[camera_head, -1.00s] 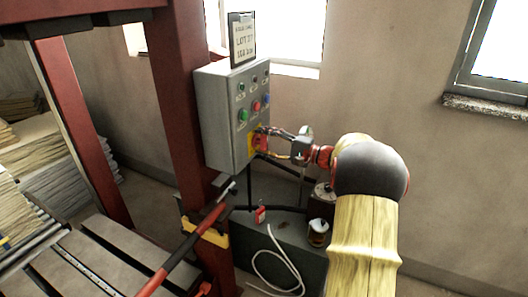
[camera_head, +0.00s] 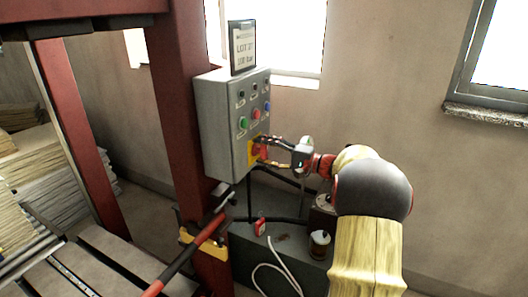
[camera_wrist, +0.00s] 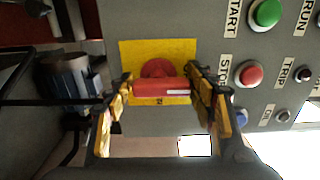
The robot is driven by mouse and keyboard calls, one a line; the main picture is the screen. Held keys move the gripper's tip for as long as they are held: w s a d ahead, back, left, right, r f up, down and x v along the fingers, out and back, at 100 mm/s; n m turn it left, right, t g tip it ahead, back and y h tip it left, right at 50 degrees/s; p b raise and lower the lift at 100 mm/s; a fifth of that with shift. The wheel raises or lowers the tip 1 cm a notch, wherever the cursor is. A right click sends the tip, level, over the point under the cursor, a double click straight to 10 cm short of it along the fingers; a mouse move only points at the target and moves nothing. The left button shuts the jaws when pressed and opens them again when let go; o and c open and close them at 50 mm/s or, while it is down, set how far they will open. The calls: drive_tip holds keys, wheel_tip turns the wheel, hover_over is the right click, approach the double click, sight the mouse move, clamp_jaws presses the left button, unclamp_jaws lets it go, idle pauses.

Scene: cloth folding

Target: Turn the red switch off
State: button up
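The red switch (camera_wrist: 160,86) is a rotary knob with a bar handle on a yellow plate (camera_wrist: 123,53), low on the grey control box's front. In the wrist view its bar runs left to right, with a pale mark near the right end. In the head view the switch (camera_head: 262,150) is partly hidden by my fingers. My gripper (camera_head: 264,152) is at the switch, its fingers apart. In the wrist view my gripper (camera_wrist: 161,80) has one fingertip at each end of the bar; I cannot tell whether they touch it.
The control box (camera_head: 213,115) also carries green and red buttons (camera_wrist: 249,74) and small lamps. It is next to a dark red post (camera_head: 180,95). Cables hang below it over a grey cabinet (camera_head: 245,235). A clipboard (camera_head: 242,45) stands on top.

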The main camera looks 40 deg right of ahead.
drive_tip(key=o, duration=0.3)
drive_tip(key=shift+o, duration=0.2)
drive_tip(key=v, duration=1.2)
idle(0.3)
